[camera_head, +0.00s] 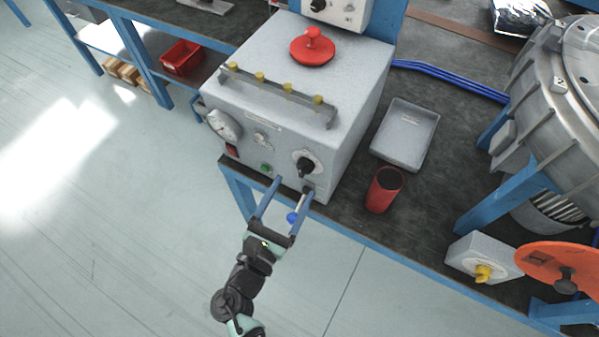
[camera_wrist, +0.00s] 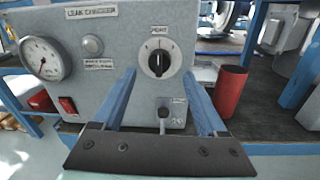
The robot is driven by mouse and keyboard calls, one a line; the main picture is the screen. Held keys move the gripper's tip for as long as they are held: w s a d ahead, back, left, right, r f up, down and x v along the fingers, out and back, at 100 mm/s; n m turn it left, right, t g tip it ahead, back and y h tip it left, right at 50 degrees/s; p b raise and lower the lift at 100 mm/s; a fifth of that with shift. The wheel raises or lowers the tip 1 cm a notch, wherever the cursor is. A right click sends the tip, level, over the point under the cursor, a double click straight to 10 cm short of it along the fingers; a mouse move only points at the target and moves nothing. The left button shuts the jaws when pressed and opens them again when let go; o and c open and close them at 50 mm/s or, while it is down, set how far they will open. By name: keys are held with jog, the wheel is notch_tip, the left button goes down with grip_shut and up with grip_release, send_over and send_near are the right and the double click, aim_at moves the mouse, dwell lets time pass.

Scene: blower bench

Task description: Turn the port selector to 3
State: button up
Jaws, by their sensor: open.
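The port selector is a round black knob (camera_wrist: 159,63) on the front panel of the grey leak checker box (camera_wrist: 108,40), under a PORT label. Its pale pointer line looks about upright in the wrist view; the small dial marks are too small to read. In the head view the knob (camera_head: 305,166) is on the lower right of the box front. My gripper (camera_head: 293,187) is open, its two blue fingers pointing at the panel. In the wrist view the fingers (camera_wrist: 159,76) lie left and right of the knob's lower part, with nothing held; contact cannot be told.
A red cup (camera_head: 383,190) and grey tray (camera_head: 405,133) stand right of the box. A gauge (camera_head: 224,126) is on the left.

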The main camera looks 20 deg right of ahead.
aim_at(301, 174)
jog(key=shift+x, duration=2.25)
jog(key=shift+c, duration=0.2)
grip_shut()
